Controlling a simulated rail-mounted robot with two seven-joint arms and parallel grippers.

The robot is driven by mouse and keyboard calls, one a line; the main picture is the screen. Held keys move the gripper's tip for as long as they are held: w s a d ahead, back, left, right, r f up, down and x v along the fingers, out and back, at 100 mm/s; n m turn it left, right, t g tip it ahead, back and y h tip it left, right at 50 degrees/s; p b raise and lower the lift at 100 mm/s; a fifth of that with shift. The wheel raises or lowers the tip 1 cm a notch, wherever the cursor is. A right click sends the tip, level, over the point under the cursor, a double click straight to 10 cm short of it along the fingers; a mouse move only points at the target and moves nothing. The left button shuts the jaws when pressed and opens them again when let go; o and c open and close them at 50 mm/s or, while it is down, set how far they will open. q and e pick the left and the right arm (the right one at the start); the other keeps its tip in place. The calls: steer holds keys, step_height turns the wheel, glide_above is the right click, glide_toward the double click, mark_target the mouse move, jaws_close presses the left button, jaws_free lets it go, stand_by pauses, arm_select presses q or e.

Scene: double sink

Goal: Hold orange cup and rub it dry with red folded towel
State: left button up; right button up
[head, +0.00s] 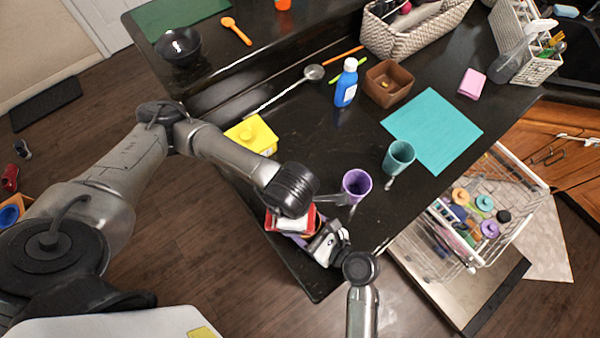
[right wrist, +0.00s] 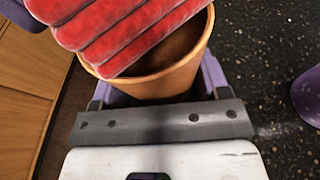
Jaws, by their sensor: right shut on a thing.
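An orange cup (right wrist: 150,85) sits between the purple fingers of my right gripper (right wrist: 158,90) in the right wrist view, and the gripper is shut on it. The red folded towel (right wrist: 125,30) lies across the cup's mouth and covers much of its opening. In the head view the towel's red edge (head: 271,222) shows at my left gripper (head: 290,224), by the counter's front edge. My left wrist hides the left fingers. My right gripper also shows in the head view (head: 322,240), close to the left one.
A purple cup (head: 356,184) and a teal cup (head: 399,157) stand on the counter just right of the grippers. A yellow container (head: 251,135), a blue bottle (head: 346,83) and a brown box (head: 388,84) are behind. An open dishwasher rack (head: 490,215) is at right.

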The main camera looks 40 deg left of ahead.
arm_select(q)
steer(key=shift+w, duration=2.2)
steer(key=shift+s, duration=2.25)
step_height(320, 180, up, 2)
steer(key=shift+r, duration=0.1)
steer(key=shift+w+r, duration=0.1)
steer(key=shift+r, duration=2.85)
arm_select(e)
steer(key=o, duration=1.1)
